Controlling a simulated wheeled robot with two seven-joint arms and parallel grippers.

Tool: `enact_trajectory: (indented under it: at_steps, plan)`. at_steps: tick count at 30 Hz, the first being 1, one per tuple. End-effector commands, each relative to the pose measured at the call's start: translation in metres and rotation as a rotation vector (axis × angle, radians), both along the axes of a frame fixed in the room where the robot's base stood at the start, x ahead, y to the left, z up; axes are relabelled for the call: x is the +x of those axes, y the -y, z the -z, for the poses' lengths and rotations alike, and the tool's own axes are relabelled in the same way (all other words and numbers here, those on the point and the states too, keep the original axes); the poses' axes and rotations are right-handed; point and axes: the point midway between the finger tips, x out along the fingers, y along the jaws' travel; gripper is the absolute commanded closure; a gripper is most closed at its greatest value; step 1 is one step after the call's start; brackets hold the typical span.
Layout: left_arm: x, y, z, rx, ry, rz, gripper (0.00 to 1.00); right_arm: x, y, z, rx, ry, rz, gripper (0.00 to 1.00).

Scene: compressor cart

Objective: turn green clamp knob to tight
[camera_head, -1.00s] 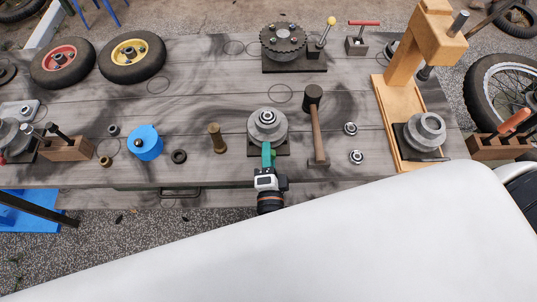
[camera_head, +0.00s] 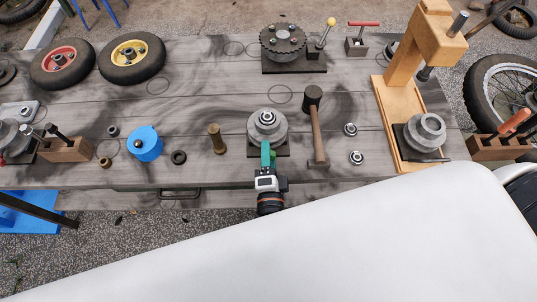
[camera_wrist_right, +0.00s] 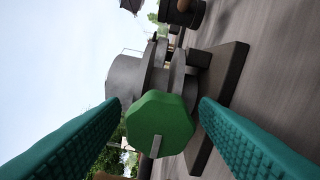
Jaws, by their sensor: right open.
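The green clamp knob (camera_wrist_right: 160,122) shows in the right wrist view as a many-sided green cap with a pale line on its lower face. It sits at the front of a grey round clamp body (camera_wrist_right: 150,78), which stands on the bench in the head view (camera_head: 267,124). My right gripper (camera_wrist_right: 160,105) is open, with one teal finger on each side of the knob. I cannot tell whether either finger touches it. In the head view my right gripper (camera_head: 266,155) reaches the clamp's near side and hides the knob. My left gripper is not in view.
A mallet (camera_head: 315,125) lies just right of the clamp. A brass piece (camera_head: 217,138) and a blue round part (camera_head: 145,142) stand to its left. A gear fixture (camera_head: 285,45) is behind. A wooden press (camera_head: 398,80) stands at the right.

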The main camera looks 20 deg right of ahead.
Motion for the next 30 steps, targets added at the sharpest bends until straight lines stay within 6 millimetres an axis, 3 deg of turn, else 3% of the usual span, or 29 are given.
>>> enact_trajectory:
  at_steps: [5, 18, 24, 30]
  plan:
    - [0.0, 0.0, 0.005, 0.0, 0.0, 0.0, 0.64, -0.016, -0.004, 0.002, 0.002, -0.003, 0.0, 0.45]
    - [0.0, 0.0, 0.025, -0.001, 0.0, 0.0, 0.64, -0.099, -0.028, 0.003, 0.001, -0.004, 0.0, 0.45]
    - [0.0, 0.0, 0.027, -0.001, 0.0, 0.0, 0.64, -0.114, -0.033, 0.001, 0.002, 0.0, 0.0, 0.45]
    - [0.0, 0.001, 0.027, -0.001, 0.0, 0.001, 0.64, -0.116, -0.033, 0.0, 0.001, 0.0, 0.0, 0.45]
